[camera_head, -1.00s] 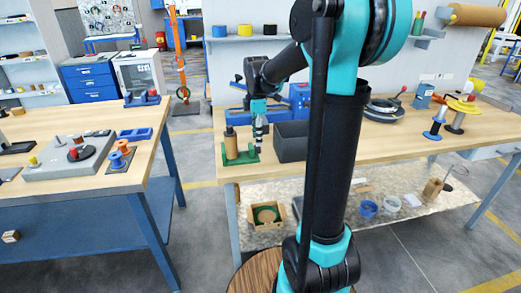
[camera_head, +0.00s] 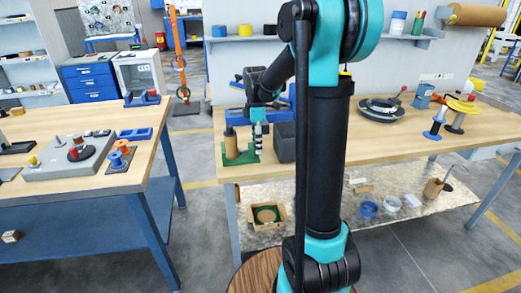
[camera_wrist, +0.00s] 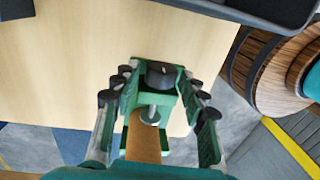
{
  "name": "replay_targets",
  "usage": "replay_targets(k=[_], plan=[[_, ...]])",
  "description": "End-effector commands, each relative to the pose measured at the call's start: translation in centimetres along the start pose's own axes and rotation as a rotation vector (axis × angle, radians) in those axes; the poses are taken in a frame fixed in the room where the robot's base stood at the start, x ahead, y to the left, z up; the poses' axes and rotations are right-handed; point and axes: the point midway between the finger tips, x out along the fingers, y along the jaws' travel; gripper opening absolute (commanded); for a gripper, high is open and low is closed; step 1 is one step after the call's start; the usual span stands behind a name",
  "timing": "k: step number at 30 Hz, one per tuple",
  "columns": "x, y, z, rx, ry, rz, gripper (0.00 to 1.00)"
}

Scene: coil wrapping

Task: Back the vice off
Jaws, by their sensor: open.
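The green vice (camera_head: 243,158) stands near the front left edge of the wooden workbench. A brown cylinder (camera_head: 230,143) stands upright at it. In the wrist view the vice (camera_wrist: 183,88) shows from above, with a dark round knob (camera_wrist: 160,75) on a silver screw, and the brown cylinder (camera_wrist: 143,140) lies in line below it. My gripper (camera_wrist: 160,84) is open, one finger on each side of the knob, with visible gaps to it. In the head view my gripper (camera_head: 259,128) is over the vice's right side, small and partly unclear.
A dark grey bin (camera_head: 286,145) stands just right of the vice, partly behind my arm. Blue equipment (camera_head: 228,117) is behind. Spools (camera_head: 437,125) and a black ring (camera_head: 380,112) are farther right. A second table (camera_head: 85,200) stands left across a gap.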

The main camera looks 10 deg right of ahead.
Motion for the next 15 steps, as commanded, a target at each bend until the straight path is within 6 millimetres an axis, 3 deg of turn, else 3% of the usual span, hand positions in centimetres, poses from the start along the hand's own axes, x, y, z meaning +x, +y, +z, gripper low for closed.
replay_targets(k=[15], plan=[[0.02,0.38,0.01,0.000,0.000,-0.118,0.43]])
